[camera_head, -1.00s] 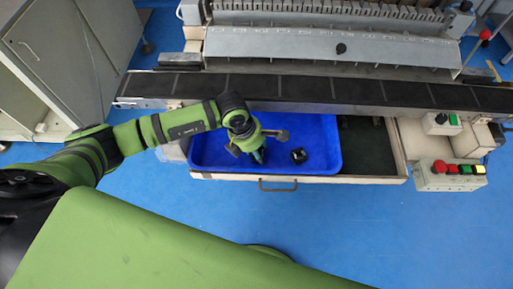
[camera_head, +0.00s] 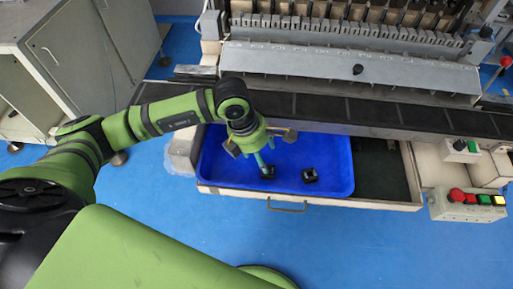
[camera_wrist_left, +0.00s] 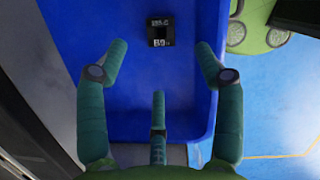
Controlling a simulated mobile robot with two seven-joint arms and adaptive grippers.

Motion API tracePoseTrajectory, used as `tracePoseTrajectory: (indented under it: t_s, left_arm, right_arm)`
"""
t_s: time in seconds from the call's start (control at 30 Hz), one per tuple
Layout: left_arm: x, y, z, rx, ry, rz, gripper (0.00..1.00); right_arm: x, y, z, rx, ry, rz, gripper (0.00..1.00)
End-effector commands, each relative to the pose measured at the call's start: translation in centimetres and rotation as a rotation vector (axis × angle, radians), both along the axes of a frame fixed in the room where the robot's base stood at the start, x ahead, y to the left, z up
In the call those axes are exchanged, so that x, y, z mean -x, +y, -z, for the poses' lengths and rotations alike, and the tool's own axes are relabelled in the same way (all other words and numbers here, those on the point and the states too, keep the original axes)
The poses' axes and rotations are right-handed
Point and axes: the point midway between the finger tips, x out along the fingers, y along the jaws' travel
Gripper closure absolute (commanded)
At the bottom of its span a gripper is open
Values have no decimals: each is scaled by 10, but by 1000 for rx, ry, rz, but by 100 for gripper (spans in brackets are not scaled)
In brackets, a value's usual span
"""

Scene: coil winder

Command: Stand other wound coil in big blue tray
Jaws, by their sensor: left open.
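A small dark, square-bodied wound coil (camera_head: 310,175) stands in the big blue tray (camera_head: 335,188), right of my left gripper. It also shows in the left wrist view (camera_wrist_left: 160,32), with pale markings on its upper face. My left gripper (camera_head: 267,169) hangs over the left half of the tray, fingers pointing down. In the left wrist view its green fingers (camera_wrist_left: 158,75) are spread with nothing between them, and the coil lies beyond their tips. Something dark shows at the fingertips in the head view; I cannot tell what it is. No second coil is clear. My right gripper is out of view.
The tray sits in an open drawer with a front handle (camera_head: 287,207). The coil winder (camera_head: 350,58) and its dark ledge (camera_head: 340,108) stand behind. A button box (camera_head: 467,204) is at the right. Blue floor in front is clear.

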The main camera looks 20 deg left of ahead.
Motion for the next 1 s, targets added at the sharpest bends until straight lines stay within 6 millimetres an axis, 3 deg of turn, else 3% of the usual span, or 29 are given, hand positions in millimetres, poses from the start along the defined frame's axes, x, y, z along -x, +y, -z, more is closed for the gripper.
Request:
tracePoseTrajectory:
  t_s: [0.1,0.3,1.0]
  left_arm:
    - [2,5,-19,0,-5,0,32]
    - [4,8,-36,0,-2,-1,32]
    - [5,9,-38,0,0,-1,32]
  right_arm:
    - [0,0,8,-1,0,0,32]
    - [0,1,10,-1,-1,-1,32]
    - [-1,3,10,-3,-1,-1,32]
